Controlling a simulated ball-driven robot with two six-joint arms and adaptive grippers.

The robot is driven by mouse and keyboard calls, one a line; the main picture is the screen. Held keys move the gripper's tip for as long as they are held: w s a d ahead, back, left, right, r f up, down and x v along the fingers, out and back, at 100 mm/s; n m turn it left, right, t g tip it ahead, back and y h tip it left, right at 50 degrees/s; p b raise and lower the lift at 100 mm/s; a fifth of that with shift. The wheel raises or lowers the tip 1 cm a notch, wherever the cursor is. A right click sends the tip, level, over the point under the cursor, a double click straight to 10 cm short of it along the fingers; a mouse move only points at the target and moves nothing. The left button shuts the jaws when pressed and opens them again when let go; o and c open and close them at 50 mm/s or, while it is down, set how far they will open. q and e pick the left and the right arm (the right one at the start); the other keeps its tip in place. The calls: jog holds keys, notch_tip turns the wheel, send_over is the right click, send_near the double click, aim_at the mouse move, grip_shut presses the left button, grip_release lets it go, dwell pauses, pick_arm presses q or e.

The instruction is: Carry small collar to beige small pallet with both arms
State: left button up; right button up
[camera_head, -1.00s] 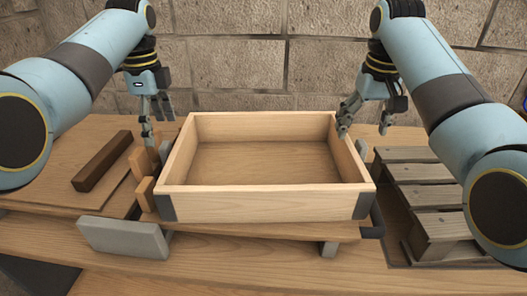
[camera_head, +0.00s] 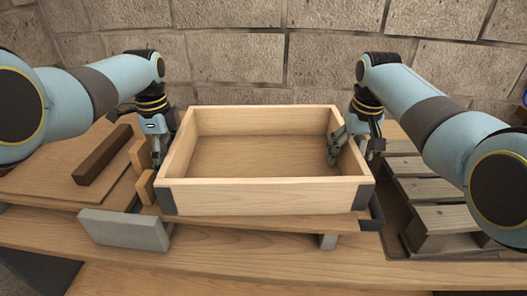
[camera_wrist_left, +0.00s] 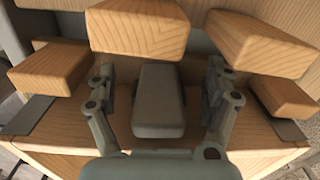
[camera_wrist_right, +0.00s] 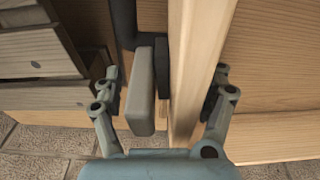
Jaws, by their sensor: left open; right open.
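The small collar (camera_head: 265,198), a pale wooden rectangular frame with dark corner pieces, rests on a low wooden stand in the middle of the head view. My right gripper (camera_head: 352,148) is open at the collar's right wall. In the right wrist view its fingers (camera_wrist_right: 167,92) lie either side of the collar wall (camera_wrist_right: 193,75) and a grey block. My left gripper (camera_head: 160,150) is low beside the collar's left wall; in the left wrist view its open fingers (camera_wrist_left: 160,95) flank a grey block (camera_wrist_left: 160,100). A slatted grey-beige pallet (camera_head: 437,217) lies at the right, partly hidden by my right arm.
A dark brown bar (camera_head: 102,155) lies on the board at the left. Wooden blocks (camera_head: 145,187) stand beside the collar's left wall. A grey block (camera_head: 125,230) sits at front left. A stone wall (camera_head: 235,65) closes the back.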

pick_arm(q)
jog(key=shift+f, duration=0.25)
pick_arm(e)
jog(key=shift+f, duration=0.3)
pick_arm(q)
jog(key=c, duration=1.4)
pick_arm(e)
jog(key=c, duration=1.4)
pick_arm(q)
grip_shut()
pick_arm(e)
grip_shut()
